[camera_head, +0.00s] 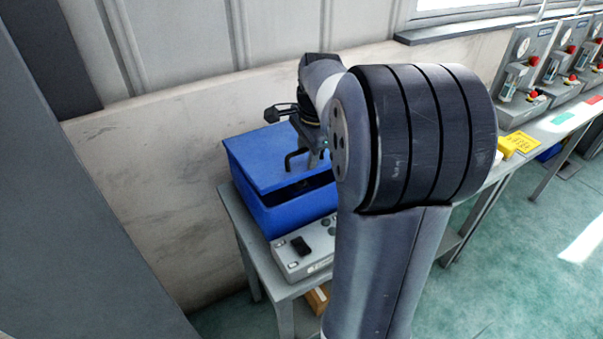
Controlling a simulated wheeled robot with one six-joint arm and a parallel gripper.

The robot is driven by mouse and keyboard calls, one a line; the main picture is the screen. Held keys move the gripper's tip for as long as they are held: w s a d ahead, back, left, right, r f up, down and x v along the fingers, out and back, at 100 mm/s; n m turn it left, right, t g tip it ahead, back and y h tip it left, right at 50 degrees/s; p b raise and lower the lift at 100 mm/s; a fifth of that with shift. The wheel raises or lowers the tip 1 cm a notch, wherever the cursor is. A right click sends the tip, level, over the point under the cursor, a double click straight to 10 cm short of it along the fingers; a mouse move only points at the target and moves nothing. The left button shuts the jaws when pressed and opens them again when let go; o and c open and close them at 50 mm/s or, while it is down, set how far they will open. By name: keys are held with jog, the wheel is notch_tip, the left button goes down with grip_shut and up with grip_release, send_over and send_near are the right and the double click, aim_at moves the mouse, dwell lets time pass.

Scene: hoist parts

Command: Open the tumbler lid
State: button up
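The tumbler is a blue box (262,208) on a grey table against the wall. Its blue lid (262,158) is tilted up a little, with a dark gap between lid and box at the front. A black handle (293,161) stands at the lid's front edge. My gripper (318,160) is at the lid's front, close beside the handle. My arm hides the right part of the box and lid. Whether the gripper's fingers touch the handle or are closed on it is not clear.
A grey control box (292,262) with a black switch sits in front of the tumbler on the table (240,235). A cardboard box (318,298) is below. Several gauge panels (525,70) and a yellow item (518,143) are on the right. The wall is close behind.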

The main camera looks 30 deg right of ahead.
jog(key=shift+s+f+b, duration=0.35)
jog(key=shift+f+b, duration=0.05)
jog(key=shift+f, duration=0.45)
jog(key=shift+c, duration=0.2)
